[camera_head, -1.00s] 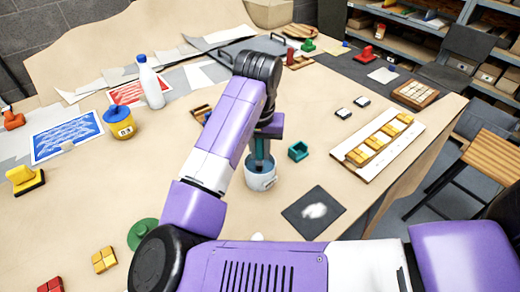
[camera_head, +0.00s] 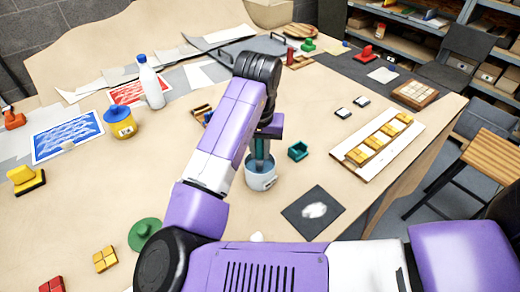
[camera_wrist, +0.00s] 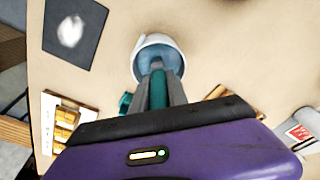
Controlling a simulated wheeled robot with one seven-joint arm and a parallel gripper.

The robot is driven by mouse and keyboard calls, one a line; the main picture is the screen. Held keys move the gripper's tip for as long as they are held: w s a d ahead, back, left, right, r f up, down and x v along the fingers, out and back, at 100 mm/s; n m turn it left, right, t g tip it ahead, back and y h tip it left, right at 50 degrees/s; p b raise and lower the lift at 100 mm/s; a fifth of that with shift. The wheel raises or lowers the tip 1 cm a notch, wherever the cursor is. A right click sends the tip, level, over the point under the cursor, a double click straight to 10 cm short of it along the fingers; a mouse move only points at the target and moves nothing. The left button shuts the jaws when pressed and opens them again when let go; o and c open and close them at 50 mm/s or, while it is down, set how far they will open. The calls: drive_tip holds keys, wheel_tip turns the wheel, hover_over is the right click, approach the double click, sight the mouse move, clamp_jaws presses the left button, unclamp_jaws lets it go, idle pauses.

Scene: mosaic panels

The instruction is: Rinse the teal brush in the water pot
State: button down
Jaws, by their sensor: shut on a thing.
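The water pot (camera_head: 262,179) is a small white pot with blue water, on the table in the middle of the head view. It also shows in the wrist view (camera_wrist: 140,43), where the blue water is visible inside its rim. My gripper (camera_head: 262,150) is directly above the pot, pointing down, and is shut on the teal brush (camera_wrist: 158,90). The brush is roughly upright, and its lower end reaches into the pot. Its bristles are hidden by the pot and the fingers.
A small teal open block (camera_head: 298,151) stands just right of the pot. A dark mat with a white smudge (camera_head: 314,212) lies in front. A board with yellow tiles (camera_head: 378,142) is to the right. A yellow jar (camera_head: 119,124) and white bottle (camera_head: 151,86) stand left.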

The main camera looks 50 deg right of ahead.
drive_tip(key=shift+f, duration=0.1)
wheel_tip(320, 180, up, 7)
drive_tip(key=p, duration=0.6)
drive_tip(key=shift+p, duration=0.4)
